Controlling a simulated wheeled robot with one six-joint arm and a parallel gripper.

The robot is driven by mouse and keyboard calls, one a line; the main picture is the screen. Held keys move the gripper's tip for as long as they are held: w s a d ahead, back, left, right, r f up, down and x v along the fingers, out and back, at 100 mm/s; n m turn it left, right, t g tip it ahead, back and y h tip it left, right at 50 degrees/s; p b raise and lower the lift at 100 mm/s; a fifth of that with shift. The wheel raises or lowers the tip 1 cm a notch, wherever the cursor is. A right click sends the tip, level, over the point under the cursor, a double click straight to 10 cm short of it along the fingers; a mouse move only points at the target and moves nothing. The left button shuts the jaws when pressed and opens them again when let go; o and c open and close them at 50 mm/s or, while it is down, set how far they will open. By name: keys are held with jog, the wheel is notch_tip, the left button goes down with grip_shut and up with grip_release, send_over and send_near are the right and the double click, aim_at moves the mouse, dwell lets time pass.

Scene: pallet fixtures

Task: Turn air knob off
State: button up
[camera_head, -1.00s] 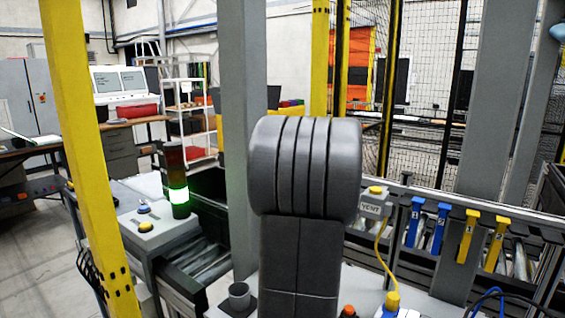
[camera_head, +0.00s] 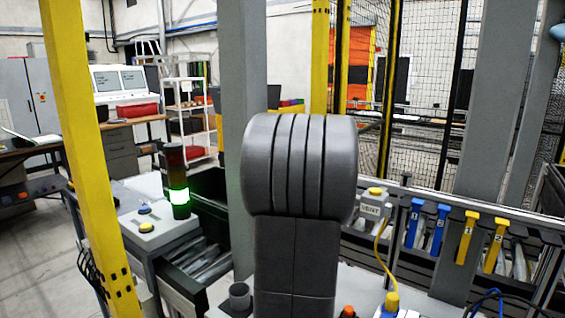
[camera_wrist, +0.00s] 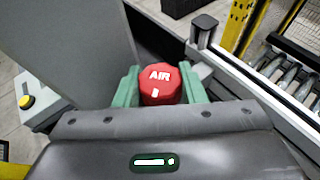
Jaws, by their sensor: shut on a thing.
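The air knob (camera_wrist: 161,84) is red with the white word AIR and a short white mark below it, in the middle of the wrist view. My gripper (camera_wrist: 160,87) has green fingers on the left and right sides of the knob, shut on it. The knob's lower part and mount are hidden behind the gripper body. In the head view my dark grey arm fills the middle and hides the gripper and the knob.
A grey post (camera_head: 245,130) stands just left of my arm, with a stack light (camera_head: 178,185) glowing green beyond it. A VENT box (camera_head: 370,208) with a yellow cable, blue tags (camera_head: 427,222) and yellow tags (camera_head: 480,240) are at the right.

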jog(key=m+h+p, duration=0.2)
jog(key=h, duration=0.1)
jog(key=m+h+p, duration=0.2)
jog(key=m+h, duration=0.1)
jog(key=shift+a+r+p, duration=0.2)
jog(key=shift+p, duration=0.1)
jog(key=shift+f+m+g+h+p, duration=0.2)
jog(key=shift+m+g+h+p, duration=0.3)
jog(key=shift+m+h+p, duration=1.3)
jog(key=shift+d+m+h+b, duration=0.1)
jog(key=shift+m+h+b, duration=0.2)
jog(key=shift+m+h, duration=0.15)
jog(key=o, duration=1)
jog(key=b+v, duration=0.2)
jog(key=v, duration=1.2)
jog(key=shift+w+f, duration=0.1)
